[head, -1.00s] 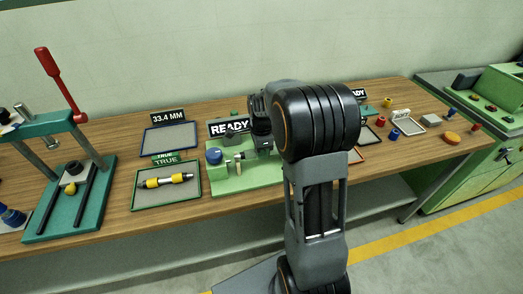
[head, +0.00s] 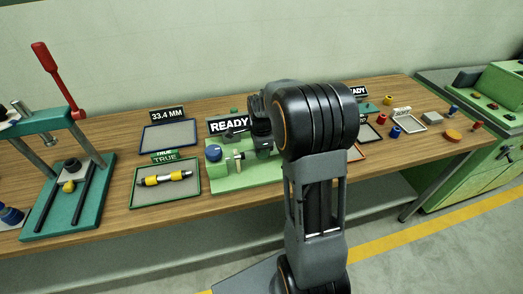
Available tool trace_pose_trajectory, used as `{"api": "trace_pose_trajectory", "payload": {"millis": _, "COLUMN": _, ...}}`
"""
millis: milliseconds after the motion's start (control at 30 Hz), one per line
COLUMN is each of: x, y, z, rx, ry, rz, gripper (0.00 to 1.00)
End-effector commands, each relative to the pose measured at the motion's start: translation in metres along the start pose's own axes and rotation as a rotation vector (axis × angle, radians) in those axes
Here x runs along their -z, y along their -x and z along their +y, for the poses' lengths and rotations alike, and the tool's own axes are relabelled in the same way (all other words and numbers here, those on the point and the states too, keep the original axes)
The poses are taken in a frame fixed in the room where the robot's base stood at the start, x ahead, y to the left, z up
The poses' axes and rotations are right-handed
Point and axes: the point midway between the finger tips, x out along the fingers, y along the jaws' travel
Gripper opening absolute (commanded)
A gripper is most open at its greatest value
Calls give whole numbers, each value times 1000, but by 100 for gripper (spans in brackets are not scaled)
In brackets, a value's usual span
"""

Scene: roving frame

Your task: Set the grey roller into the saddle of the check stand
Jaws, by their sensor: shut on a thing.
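The check stand (head: 238,181) appears to be the green fixture at the middle of the bench, with a blue knob (head: 214,153) on its left and a READY sign (head: 225,125) behind it. My gripper (head: 248,132) is above this fixture, partly hidden behind my own arm. It is shut on a dark grey piece (head: 234,133), probably the grey roller, held in front of the sign and above the stand. The saddle is not clearly visible, and I cannot make out contact with it.
A teal press (head: 48,215) with a red lever stands left. Small coloured parts and trays lie right.

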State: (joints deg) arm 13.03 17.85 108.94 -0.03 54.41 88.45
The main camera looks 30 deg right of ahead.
Motion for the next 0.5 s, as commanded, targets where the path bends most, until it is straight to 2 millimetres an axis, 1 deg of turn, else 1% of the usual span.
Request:
{"api": "trace_pose_trajectory", "payload": {"millis": 100, "x": 0, "y": 0, "z": 0, "rx": 0, "ry": 0, "rz": 0, "gripper": 0}}
{"api": "trace_pose_trajectory", "payload": {"millis": 133, "x": 0, "y": 0, "z": 0, "rx": 0, "ry": 0, "rz": 0, "gripper": 25}}
{"api": "trace_pose_trajectory", "payload": {"millis": 400, "x": 0, "y": 0, "z": 0, "rx": 0, "ry": 0, "rz": 0, "gripper": 51}}
{"api": "trace_pose_trajectory", "payload": {"millis": 500, "x": 0, "y": 0, "z": 0, "rx": 0, "ry": 0, "rz": 0, "gripper": 52}}
